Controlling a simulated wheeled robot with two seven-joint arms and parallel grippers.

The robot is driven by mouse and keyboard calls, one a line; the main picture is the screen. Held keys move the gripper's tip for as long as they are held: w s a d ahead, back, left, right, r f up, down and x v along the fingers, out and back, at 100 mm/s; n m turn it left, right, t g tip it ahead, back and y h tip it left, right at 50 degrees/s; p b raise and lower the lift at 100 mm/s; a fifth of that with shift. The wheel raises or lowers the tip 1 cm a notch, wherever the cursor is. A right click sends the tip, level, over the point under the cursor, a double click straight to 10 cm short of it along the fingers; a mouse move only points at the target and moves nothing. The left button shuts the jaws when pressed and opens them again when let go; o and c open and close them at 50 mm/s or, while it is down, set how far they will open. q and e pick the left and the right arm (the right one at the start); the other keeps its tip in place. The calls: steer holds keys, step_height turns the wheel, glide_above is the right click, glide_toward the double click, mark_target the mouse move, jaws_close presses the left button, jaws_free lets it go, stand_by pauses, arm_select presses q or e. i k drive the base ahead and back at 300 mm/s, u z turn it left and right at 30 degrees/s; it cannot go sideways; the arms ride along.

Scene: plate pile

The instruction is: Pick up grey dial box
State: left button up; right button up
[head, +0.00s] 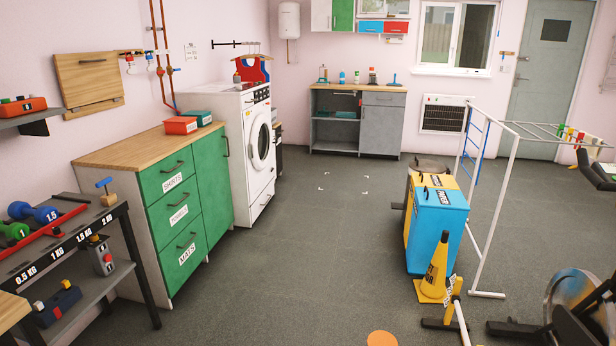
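A small grey box (101,257) stands upright on the lower shelf of the dark rack (122,268) at the left. It has a dark round part and a small red spot on its front, and it looks like the grey dial box. It is small in the picture, so the dial is not clear. Neither of my grippers shows in the head view.
Dumbbells (34,213) lie on the rack's upper shelf. A green-drawer cabinet (170,200) and washing machine (248,145) line the left wall. Blue and yellow bins (438,228), a yellow cone (435,268) and a drying rack (492,215) stand right. The middle floor (310,250) is clear.

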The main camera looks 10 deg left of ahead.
mark_target(98, 249)
steer(key=u, duration=0.35)
steer(key=i, duration=2.1)
steer(key=u, duration=2.15)
steer(key=i, duration=1.1)
steer(key=u, duration=0.95)
